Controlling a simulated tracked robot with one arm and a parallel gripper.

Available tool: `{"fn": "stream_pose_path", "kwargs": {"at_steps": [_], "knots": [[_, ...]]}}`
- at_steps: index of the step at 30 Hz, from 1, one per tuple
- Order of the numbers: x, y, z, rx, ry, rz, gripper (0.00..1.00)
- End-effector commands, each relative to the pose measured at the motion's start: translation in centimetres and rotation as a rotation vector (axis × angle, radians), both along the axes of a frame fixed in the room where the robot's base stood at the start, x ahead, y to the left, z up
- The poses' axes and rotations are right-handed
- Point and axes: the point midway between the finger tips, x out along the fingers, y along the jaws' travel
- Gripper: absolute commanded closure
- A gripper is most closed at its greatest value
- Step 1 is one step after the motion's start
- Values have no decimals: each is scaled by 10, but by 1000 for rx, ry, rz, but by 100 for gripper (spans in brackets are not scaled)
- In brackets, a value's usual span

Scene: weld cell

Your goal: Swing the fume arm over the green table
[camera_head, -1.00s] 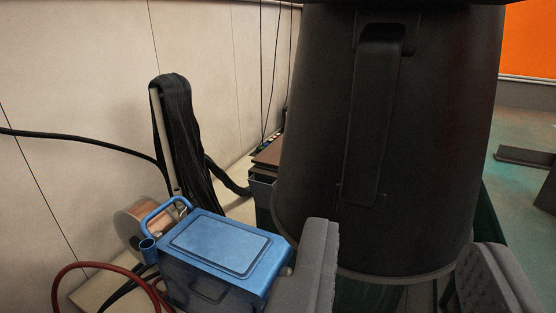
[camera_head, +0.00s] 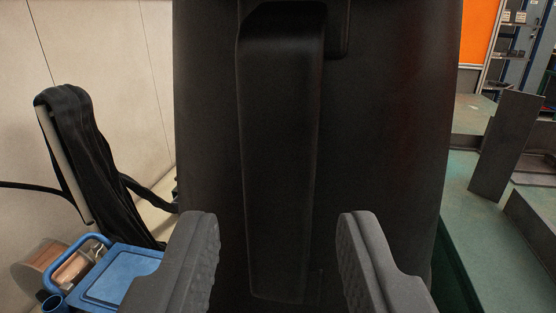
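The fume arm's dark hood (camera_head: 390,130) fills the middle of the view, very close. A flat vertical handle (camera_head: 282,150) runs down its near face. My gripper (camera_head: 278,235) is open, with one grey finger on each side of the handle's lower part in the picture. I cannot tell whether the fingers reach around the handle or stop short of it. The green table (camera_head: 480,240) shows at the right, behind the hood, with its left part hidden.
A blue box-like unit (camera_head: 115,275) with a handle and a copper-coloured spool (camera_head: 50,265) stand at lower left. Black cables (camera_head: 85,150) hang on a post near the pale wall. Dark metal plates (camera_head: 507,145) stand on the table. An orange panel and shelves are behind.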

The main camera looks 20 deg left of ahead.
Motion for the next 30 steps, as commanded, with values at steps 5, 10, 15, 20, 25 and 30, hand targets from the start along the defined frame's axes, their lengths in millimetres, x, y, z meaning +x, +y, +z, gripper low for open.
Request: {"fn": "stream_pose_path", "kwargs": {"at_steps": [5,10,15,20,25,30], "knots": [[16,8,0,2,0,1,64],[26,11,-1,2,1,0,64],[29,14,0,0,-1,1,64],[29,14,0,0,-1,1,64],[29,14,0,0,-1,1,86],[29,14,0,0,0,1,100]]}}
